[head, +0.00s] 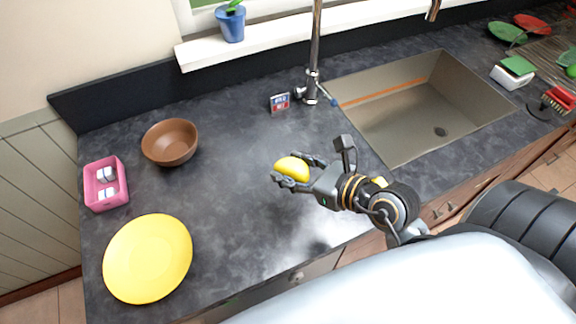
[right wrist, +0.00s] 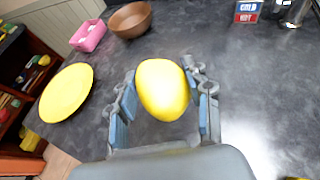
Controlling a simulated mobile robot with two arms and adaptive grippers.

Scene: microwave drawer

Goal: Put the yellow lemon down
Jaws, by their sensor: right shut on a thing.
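The yellow lemon (head: 292,168) is between the fingers of my right gripper (head: 290,172), over the dark counter left of the sink. In the right wrist view the lemon (right wrist: 162,89) sits between the two blue-padded fingers of the right gripper (right wrist: 160,100). The fingers are shut on it. I cannot tell exactly how high it is above the counter (head: 235,215). My left gripper is not in view.
A yellow plate (head: 148,258), a brown bowl (head: 170,142) and a pink container (head: 105,183) stand at the left. A small sign (head: 279,102) and the faucet (head: 314,60) are behind. The sink (head: 425,110) is right. The counter between bowl and gripper is clear.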

